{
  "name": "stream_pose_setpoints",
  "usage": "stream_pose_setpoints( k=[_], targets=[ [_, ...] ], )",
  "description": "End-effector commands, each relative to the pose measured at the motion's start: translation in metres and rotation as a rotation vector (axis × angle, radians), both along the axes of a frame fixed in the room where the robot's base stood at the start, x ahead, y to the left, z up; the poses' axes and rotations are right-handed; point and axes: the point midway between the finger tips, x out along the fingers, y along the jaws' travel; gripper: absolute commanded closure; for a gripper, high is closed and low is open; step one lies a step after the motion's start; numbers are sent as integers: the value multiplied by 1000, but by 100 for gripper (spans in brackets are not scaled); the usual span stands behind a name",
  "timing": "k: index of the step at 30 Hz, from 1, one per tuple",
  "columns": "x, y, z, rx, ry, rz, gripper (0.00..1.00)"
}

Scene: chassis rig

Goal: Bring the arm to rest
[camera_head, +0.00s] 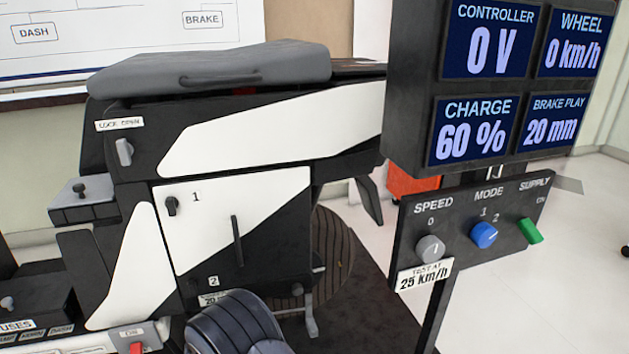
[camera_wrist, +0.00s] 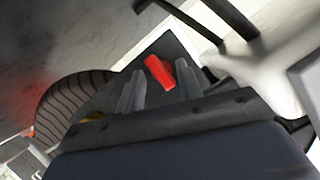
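My gripper (camera_wrist: 160,78) shows in the wrist view. Its two grey fingers stand apart with a gap between them. A red piece (camera_wrist: 159,71) appears in line with that gap, around the fingertips. I see no clear contact between it and either finger, and its depth is hard to judge. A ribbed dark tyre (camera_wrist: 62,106) lies left of the fingers, and a pale panel lies to the right. I cannot make out my gripper in the head view.
The black and white chassis rig (camera_head: 240,130) fills the left and middle of the head view. A display post (camera_head: 412,90) with a knob panel (camera_head: 455,232) stands at the right. A red switch (camera_head: 137,348) sits at the bottom left.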

Motion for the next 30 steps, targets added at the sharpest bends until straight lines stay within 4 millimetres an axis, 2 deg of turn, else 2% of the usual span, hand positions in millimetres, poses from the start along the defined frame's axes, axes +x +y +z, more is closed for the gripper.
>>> stream_pose_setpoints(
  k=[21, 30],
  targets=[
    [1, -3, -3, 391, 124, 0, 65],
    [1, -4, -3, 465, 148, -1, 65]
  ],
)
